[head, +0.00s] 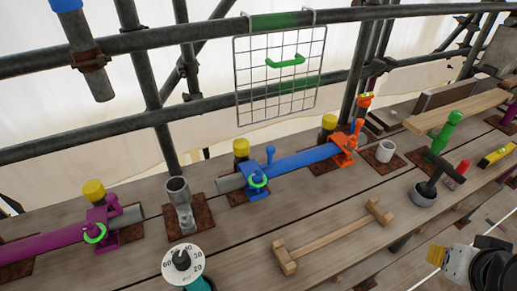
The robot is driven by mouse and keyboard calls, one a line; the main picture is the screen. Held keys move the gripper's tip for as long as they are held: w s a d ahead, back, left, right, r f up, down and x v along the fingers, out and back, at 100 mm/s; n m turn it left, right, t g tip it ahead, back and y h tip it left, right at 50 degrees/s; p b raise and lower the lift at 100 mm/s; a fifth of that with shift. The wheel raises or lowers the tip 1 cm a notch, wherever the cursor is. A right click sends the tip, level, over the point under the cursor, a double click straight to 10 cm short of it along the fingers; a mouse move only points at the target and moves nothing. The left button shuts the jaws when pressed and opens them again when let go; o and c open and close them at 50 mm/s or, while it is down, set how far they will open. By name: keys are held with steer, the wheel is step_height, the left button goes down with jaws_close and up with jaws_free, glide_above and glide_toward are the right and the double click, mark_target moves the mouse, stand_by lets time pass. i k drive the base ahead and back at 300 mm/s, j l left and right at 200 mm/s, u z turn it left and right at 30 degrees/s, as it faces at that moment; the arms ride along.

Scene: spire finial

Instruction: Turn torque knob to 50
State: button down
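The torque knob is a black knob (182,260) on a round white dial (170,270) at the bottom left of the head view. Printed numbers run around the dial's edge; 60, 40, 30 and 20 can be made out, and the rest are too small or covered by the knob. I cannot tell exactly which number the knob points to. A teal body shows under the dial at its lower right, cut off by the frame. A black and tan part, probably of my arm, shows at the lower right corner, well away from the dial. No gripper fingers can be made out.
Purple (95,230) and blue (290,165) clamped bars lie on the planks. A black-handled tool stands in a dark cup (423,195). Scaffold rails run behind.

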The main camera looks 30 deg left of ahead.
mark_target(181, 260)
steer(key=k+u, duration=0.15)
steer(key=u, duration=2)
